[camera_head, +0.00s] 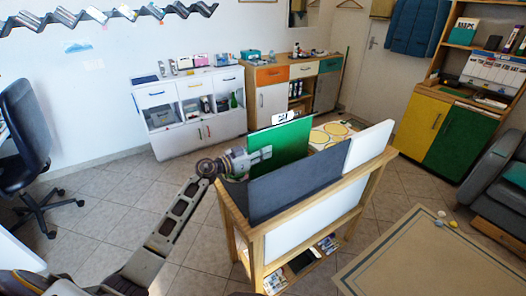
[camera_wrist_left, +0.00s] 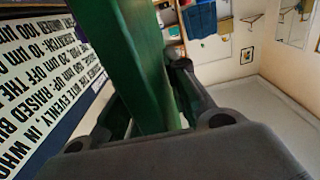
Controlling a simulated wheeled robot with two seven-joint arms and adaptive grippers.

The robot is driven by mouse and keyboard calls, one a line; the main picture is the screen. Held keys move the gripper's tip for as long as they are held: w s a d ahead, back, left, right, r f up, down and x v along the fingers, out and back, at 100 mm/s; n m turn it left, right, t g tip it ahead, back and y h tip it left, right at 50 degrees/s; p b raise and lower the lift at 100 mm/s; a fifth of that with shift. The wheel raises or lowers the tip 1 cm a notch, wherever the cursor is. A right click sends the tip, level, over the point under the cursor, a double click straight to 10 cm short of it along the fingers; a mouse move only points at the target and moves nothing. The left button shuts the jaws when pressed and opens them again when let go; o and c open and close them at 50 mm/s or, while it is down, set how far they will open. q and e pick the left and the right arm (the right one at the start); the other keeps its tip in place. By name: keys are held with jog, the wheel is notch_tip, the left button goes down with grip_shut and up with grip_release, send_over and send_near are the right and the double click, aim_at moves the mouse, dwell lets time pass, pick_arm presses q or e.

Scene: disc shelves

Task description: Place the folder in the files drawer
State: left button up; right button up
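A green folder (camera_head: 283,146) stands upright above the far left part of a wooden stand (camera_head: 255,238), with a small white label (camera_head: 285,117) at its top edge. My left gripper (camera_head: 262,155) is at the folder's left edge. In the left wrist view the green folder (camera_wrist_left: 135,60) passes between the fingers of my left gripper (camera_wrist_left: 160,105), which appears closed on it. The folder's lower part is hidden behind a dark grey panel (camera_head: 300,178). No drawer marked for files can be made out. My right gripper is not in view.
A white panel (camera_head: 370,144) rises at the stand's right. A white cabinet (camera_head: 180,98) and a wooden cabinet (camera_head: 270,78) line the back wall. An office chair (camera_head: 25,130) stands at left, a grey armchair (camera_head: 500,185) at right. The tiled floor at left is mostly clear.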

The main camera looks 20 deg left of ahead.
pick_arm(q)
jog(key=shift+o, duration=1.1)
jog(key=v, duration=1.2)
jog(key=shift+p, duration=0.45)
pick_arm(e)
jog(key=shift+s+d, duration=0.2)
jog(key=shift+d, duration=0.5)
pick_arm(q)
jog(key=shift+o, duration=0.5)
jog(key=shift+r, duration=0.15)
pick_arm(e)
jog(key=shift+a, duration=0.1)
